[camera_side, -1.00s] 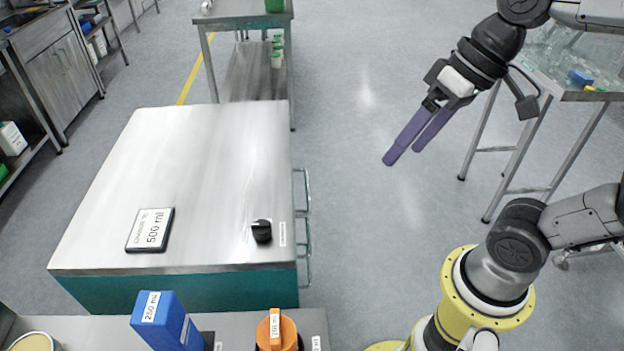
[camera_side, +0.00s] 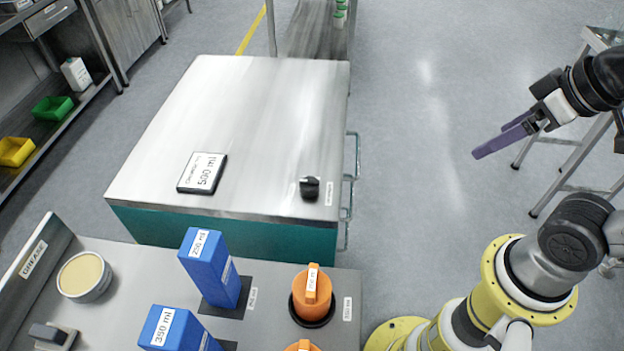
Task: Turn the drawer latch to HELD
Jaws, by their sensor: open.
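A small black knob (camera_side: 309,188), which looks like the drawer latch, sits on the steel top of the teal drawer cabinet (camera_side: 225,232), near its front right corner. A white label (camera_side: 328,197) lies beside it, too small to read. Drawer handles (camera_side: 352,160) stick out of the cabinet's right side. My gripper (camera_side: 503,139), with purple fingers, is well to the right of the cabinet, over open floor, pointing left. It is open and empty, touching nothing; one finger partly hides the other.
A 500 ml sign (camera_side: 202,172) lies on the cabinet top. A steel table stands at the right edge. The space between gripper and cabinet is clear.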

